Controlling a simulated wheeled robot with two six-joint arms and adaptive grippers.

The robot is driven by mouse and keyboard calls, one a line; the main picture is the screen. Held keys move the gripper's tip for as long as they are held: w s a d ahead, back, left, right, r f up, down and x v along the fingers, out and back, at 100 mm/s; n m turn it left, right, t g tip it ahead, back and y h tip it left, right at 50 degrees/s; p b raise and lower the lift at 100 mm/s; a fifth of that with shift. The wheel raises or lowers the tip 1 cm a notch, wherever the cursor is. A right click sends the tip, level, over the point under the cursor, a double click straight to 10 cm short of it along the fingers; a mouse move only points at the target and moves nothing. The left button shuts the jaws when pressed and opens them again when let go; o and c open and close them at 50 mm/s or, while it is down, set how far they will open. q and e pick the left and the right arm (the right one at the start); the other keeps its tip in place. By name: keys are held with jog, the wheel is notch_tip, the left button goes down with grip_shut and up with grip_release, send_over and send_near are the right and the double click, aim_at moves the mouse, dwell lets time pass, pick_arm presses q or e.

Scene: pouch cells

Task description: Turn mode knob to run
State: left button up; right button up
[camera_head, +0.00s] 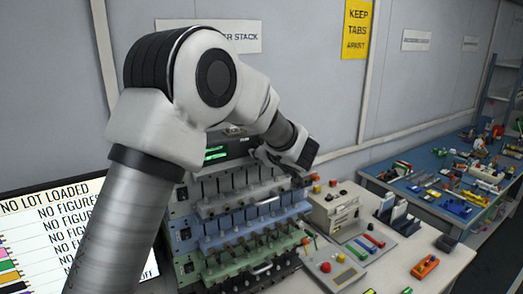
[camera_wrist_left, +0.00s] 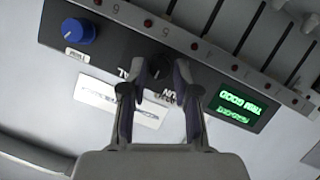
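A dark round knob (camera_wrist_left: 160,66) shows in the left wrist view on a black strip, between my left gripper's fingertips (camera_wrist_left: 161,74). I take it for the mode knob. The two fingers stand on either side of it and appear closed against its sides. Lettering beside it is upside down and partly covered by the fingers; a word like RUN (camera_wrist_left: 169,95) shows by the right finger. In the head view my left gripper (camera_head: 264,157) is at the top of the stacked rack, mostly hidden by my arm, and the knob is hidden. My right gripper is in neither view.
A blue knob (camera_wrist_left: 78,31) and a lit green display (camera_wrist_left: 238,106) flank the dark knob. The rack (camera_head: 245,235) holds several coloured trays. A control box (camera_head: 336,207) stands to its right, a screen (camera_head: 50,235) at left, a blue cluttered table (camera_head: 440,180) at right.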

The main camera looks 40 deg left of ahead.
pick_arm(q)
jog(key=shift+o, duration=0.8)
jog(key=shift+w+a+f, duration=0.1)
jog(key=v, duration=1.2)
jog(key=shift+a, duration=0.1)
